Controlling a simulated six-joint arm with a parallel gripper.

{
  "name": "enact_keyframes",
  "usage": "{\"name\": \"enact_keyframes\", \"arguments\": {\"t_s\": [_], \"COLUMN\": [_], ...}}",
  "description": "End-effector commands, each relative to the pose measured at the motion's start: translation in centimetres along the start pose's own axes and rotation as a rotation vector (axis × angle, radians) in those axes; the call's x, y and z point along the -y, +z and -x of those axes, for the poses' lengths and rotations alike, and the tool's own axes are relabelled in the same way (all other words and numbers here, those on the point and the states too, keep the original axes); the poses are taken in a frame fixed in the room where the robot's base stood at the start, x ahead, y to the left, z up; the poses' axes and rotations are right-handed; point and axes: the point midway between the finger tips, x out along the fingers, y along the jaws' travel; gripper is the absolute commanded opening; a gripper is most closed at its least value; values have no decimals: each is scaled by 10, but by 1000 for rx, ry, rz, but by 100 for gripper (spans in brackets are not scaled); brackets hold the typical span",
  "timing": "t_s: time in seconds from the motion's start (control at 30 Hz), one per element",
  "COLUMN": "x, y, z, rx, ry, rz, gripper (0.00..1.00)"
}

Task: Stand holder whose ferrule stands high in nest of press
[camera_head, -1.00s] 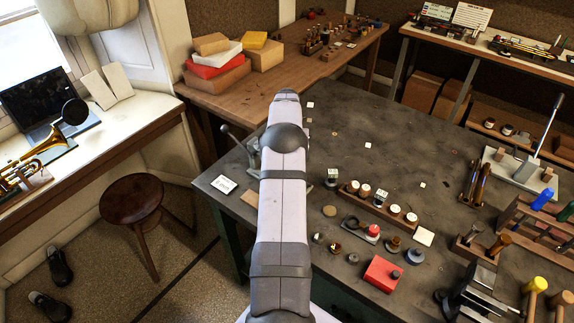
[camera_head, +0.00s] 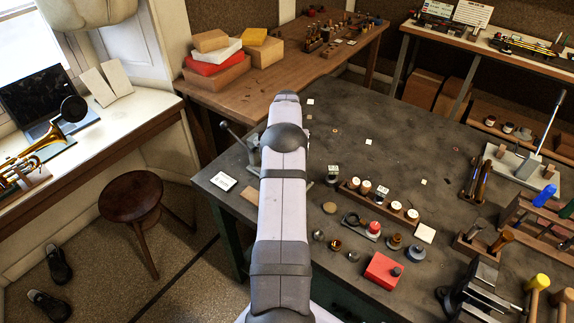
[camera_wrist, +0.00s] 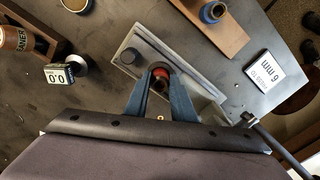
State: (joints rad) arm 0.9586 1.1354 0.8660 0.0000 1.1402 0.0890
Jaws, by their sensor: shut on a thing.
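In the wrist view my gripper (camera_wrist: 160,75) has its two blue-grey fingers closed around a small round holder (camera_wrist: 160,73) with a red rim and a dark centre. It is directly over or at the press (camera_wrist: 190,70), a grey plate with a dark bar and a lever at right. The nest is hidden behind the fingers and holder, so I cannot tell whether the holder touches it. In the head view the press lever (camera_head: 236,140) shows left of my arm, which hides the gripper. A blue-ringed holder (camera_wrist: 212,12) stands on a wooden board (camera_wrist: 225,35).
A small 0.0 gauge (camera_wrist: 58,76) and a labelled bottle (camera_wrist: 18,40) stand at left. In the head view, a wooden rack (camera_head: 380,200), several small parts and a red block (camera_head: 384,270) lie right of my arm.

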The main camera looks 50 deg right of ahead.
Motion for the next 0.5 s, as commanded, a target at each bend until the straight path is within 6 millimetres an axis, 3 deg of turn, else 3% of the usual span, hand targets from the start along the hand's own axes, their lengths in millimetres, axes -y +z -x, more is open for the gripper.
{"name": "enact_keyframes", "arguments": {"t_s": [0.2, 0.23, 0.3, 0.5], "x": [0, 0, 0, 0], "y": [0, 0, 0, 0], "z": [-5, -4, -4, -4], "rx": [-1, -1, -1, -1], "ry": [0, 0, 0, 0], "rz": [0, 0, 0, 0], "gripper": [0, 30, 44, 44]}}
